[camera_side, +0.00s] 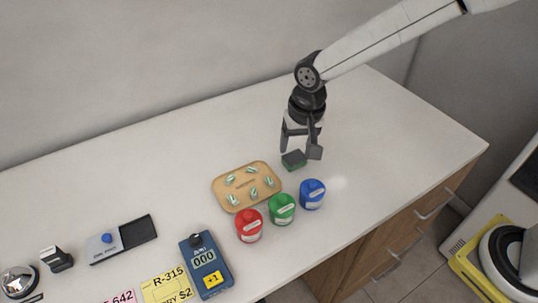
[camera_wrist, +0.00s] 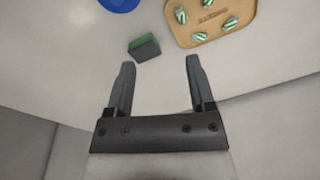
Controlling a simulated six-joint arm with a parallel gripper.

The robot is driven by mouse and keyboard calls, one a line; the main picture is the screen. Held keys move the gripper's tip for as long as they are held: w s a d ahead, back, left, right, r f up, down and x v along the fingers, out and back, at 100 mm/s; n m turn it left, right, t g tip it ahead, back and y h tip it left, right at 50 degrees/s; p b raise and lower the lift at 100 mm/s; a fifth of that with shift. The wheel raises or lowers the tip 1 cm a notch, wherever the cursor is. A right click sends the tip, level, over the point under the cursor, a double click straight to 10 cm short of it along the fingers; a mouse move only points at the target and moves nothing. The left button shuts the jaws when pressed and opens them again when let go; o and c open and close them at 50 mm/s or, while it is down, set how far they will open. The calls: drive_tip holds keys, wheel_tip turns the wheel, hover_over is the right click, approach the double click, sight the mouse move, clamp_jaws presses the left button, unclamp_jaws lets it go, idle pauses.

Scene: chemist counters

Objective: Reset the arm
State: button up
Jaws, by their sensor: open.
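My gripper (camera_side: 300,152) hangs over the white counter (camera_side: 365,130), fingers pointing down. In the wrist view my gripper (camera_wrist: 158,70) has its two fingers well apart, with nothing held between them. A small block with a dark top and green side (camera_side: 294,161) is by the fingertips in the side view. In the wrist view this block (camera_wrist: 144,48) lies just beyond the fingertips, nearer the left finger and apart from it.
A tan tray (camera_side: 246,184) holds several striped pieces. Red (camera_side: 248,226), green (camera_side: 281,209) and blue (camera_side: 312,194) containers stand in front. A blue counter device (camera_side: 206,266), cards (camera_side: 165,287) and a bell (camera_side: 19,281) are at left. The counter's back right is clear.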

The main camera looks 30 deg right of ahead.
drive_tip(key=s+d+n+t, duration=0.1)
drive_tip(key=s+d+n, duration=0.2)
drive_tip(key=s+d, duration=1)
drive_tip(key=d, duration=0.3)
drive_tip(key=shift+s+d+f+n+h, duration=0.25)
drive_tip(key=shift+d+f+n+h, duration=0.05)
drive_tip(key=shift+n, duration=0.1)
